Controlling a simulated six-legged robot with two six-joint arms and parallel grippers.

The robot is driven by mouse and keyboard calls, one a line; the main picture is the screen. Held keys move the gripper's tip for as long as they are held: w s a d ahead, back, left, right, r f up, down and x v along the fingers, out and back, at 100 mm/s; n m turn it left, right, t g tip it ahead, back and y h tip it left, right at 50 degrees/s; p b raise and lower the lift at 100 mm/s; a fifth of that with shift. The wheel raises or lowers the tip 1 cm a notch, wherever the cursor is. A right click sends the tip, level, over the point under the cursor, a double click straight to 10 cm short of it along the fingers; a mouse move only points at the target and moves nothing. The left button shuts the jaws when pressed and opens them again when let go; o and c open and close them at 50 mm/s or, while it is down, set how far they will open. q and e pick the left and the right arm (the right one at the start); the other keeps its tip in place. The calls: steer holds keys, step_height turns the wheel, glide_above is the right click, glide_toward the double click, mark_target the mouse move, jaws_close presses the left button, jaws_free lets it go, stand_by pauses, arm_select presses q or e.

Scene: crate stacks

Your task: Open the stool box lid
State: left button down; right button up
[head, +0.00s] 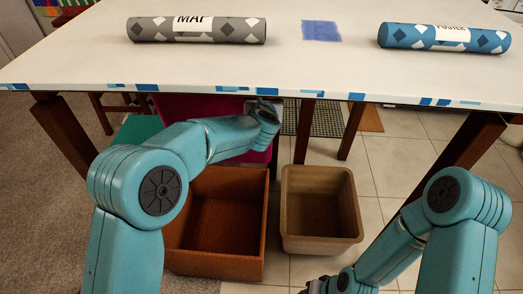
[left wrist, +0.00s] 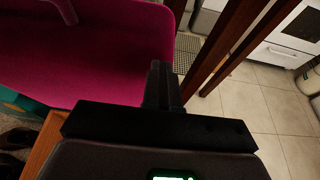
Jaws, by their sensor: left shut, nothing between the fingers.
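A reddish-brown wooden box (head: 215,232), apparently the stool box, stands under the table with its top open and its inside visible. A magenta panel (head: 205,107), apparently its lid, stands raised behind the box, partly hidden by my left arm and the table. It fills much of the left wrist view (left wrist: 95,50). My left gripper (head: 268,108) is at the panel's right side. In the left wrist view its fingers (left wrist: 160,70) are shut and empty beside the panel's edge; I cannot tell whether they touch it. My right gripper (head: 315,287) is low at the bottom edge, mostly cut off.
A tan open bin (head: 320,245) stands right of the box. The white table (head: 300,65) overhangs them, with wooden legs (head: 352,130) behind. A grey MAP tube (head: 196,30), a blue poster tube (head: 444,38) and a blue patch (head: 321,31) are on top.

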arm_select(q)
steer(key=w+p, duration=0.1)
steer(key=w+r, duration=0.1)
steer(key=w, duration=0.1)
steer(key=shift+p, duration=0.4)
steer(key=shift+w+f+p, duration=0.1)
steer(key=shift+w+p, duration=0.2)
steer(key=shift+w, duration=0.25)
